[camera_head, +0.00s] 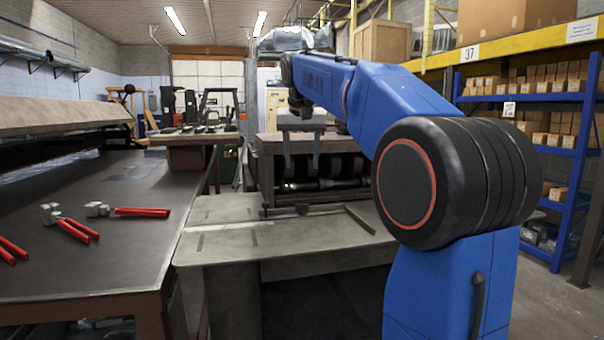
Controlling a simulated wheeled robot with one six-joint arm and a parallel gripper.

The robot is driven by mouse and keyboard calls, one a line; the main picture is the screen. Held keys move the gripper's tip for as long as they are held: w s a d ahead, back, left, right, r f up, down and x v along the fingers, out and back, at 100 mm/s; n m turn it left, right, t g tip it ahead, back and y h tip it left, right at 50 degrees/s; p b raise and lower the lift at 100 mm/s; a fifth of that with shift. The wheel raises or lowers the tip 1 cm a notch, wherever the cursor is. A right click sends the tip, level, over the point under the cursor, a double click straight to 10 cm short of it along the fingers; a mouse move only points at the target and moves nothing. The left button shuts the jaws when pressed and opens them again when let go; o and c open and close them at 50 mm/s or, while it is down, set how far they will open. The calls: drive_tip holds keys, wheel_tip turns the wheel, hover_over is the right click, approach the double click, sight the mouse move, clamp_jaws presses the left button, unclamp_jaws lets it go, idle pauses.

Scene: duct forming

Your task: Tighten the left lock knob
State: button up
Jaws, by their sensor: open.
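My gripper (302,150) hangs from the end of my blue arm, near the middle of the head view. Its two grey fingers point down and stand apart, with nothing visible between them. It shows in front of the forming machine (264,148), a dark block with a row of rollers under its top. I cannot clearly make out the left lock knob. A small dark part at the machine's lower left corner is too small to identify. Whether the fingers touch the machine cannot be told.
A grey worktable (222,211) extends in front of the machine, with a loose bar (360,219) on it. Red-handled tools (140,212) lie on the dark bench (125,255) at left. A blue shelf (569,125) with boxes stands at right.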

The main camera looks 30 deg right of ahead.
drive_tip(key=shift+v, duration=0.85)
drive_tip(key=shift+c, duration=0.3)
drive_tip(key=shift+a+f, duration=0.15)
drive_tip(key=c, duration=1)
drive_tip(key=shift+a+f+m, duration=0.2)
drive_tip(key=shift+f+m, duration=0.1)
drive_tip(key=shift+m, duration=0.4)
clamp_jaws()
drive_tip(key=a+f+m+g+h, duration=0.1)
drive_tip(key=a+f+m+h, duration=0.3)
drive_tip(key=m, duration=1.1)
approach(301, 211)
drive_tip(key=shift+h, duration=0.3)
drive_tip(key=f, duration=0.1)
drive_tip(key=s+f, duration=0.1)
drive_tip(key=f, duration=0.1)
drive_tip(key=s+f, duration=0.1)
drive_tip(key=shift+s+d+f, duration=0.1)
drive_tip(key=shift+d+f, duration=0.05)
drive_tip(key=shift+f, duration=0.05)
drive_tip(key=shift+w+d+r, duration=0.1)
drive_tip(key=shift+w+d, duration=0.2)
drive_tip(key=shift+w, duration=0.25)
drive_tip(key=shift+w+d+r, duration=0.1)
drive_tip(key=shift+w+d, duration=0.15)
drive_tip(key=shift+w, duration=0.3)
drive_tip(key=shift+w+d, duration=0.35)
drive_tip(key=shift+w, duration=0.25)
